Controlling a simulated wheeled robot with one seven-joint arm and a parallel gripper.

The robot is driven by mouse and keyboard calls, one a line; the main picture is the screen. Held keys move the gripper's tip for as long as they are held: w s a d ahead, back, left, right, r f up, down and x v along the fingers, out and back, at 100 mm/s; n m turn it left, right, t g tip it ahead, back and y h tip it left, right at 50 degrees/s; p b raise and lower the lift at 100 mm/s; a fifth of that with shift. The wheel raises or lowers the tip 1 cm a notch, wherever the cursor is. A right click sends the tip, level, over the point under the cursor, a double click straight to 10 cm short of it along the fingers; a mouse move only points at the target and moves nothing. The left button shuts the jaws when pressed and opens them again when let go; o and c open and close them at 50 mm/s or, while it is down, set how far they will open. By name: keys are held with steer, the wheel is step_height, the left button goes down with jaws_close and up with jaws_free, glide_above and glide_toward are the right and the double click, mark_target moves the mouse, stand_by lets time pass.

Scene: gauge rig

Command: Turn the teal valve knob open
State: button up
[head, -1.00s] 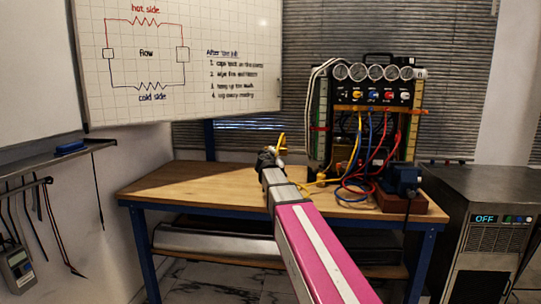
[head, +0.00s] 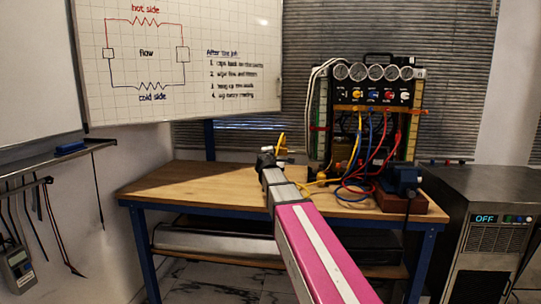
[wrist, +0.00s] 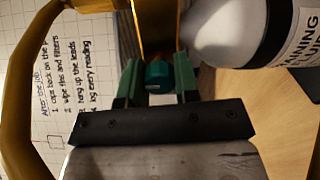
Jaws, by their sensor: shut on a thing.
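The teal valve knob (wrist: 157,75) shows in the wrist view between the two green fingers of my gripper (wrist: 158,84). The fingers are shut on it, one at each side. A brass-coloured body (wrist: 158,28) stands just beyond the knob. In the head view my gripper (head: 267,153) is at the back of the wooden bench, left of the gauge rig (head: 372,95). The knob cannot be made out there. How far the knob is turned I cannot tell.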

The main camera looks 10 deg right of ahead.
steer(key=shift+n, duration=0.3)
steer(key=o, duration=0.9)
steer(key=v, duration=1.1)
steer(key=shift+w, duration=0.1)
